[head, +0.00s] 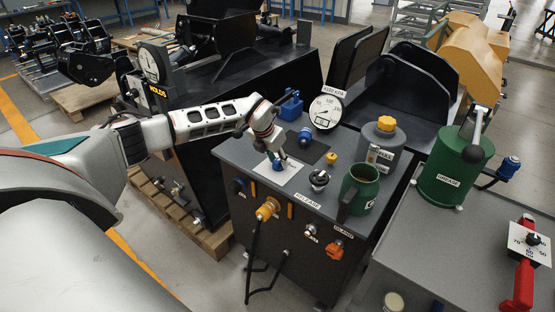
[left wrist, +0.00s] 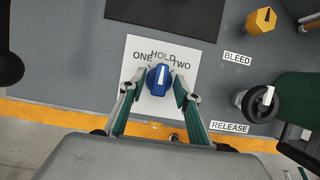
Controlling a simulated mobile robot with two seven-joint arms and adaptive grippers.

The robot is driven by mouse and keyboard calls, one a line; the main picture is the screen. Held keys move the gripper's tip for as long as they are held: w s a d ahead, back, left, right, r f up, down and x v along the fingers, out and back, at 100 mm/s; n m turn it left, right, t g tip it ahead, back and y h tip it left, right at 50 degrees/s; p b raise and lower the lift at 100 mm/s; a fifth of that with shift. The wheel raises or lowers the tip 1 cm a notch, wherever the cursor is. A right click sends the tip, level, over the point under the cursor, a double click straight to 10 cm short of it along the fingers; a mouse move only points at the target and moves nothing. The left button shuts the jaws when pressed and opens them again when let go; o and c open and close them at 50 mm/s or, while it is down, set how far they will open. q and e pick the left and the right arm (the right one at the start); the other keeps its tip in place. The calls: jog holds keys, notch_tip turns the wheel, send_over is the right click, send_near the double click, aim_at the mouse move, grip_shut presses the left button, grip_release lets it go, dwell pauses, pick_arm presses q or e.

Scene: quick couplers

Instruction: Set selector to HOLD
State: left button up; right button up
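The selector is a blue knob (left wrist: 159,80) with a white pointer line, on a white plate (left wrist: 133,50) marked ONE, HOLD and TWO. In the left wrist view the pointer points up, roughly at HOLD. My left gripper (left wrist: 159,84) has its two fingers on either side of the knob, seemingly with small gaps; contact is hard to tell. In the head view my left gripper (head: 278,160) is low over the plate (head: 277,174) on the grey bench top, partly covering the blue knob. My right gripper is not in view.
Near the plate are a black knob (head: 319,180) by the RELEASE label, a yellow BLEED knob (head: 332,157), a green mug (head: 362,187), a dial gauge (head: 326,110) and a grey canister (head: 379,148). Hoses hang from the bench front. A green canister (head: 453,172) stands to the right.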

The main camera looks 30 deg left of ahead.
pick_arm(q)
jog(key=v, duration=1.2)
dwell(0.4)
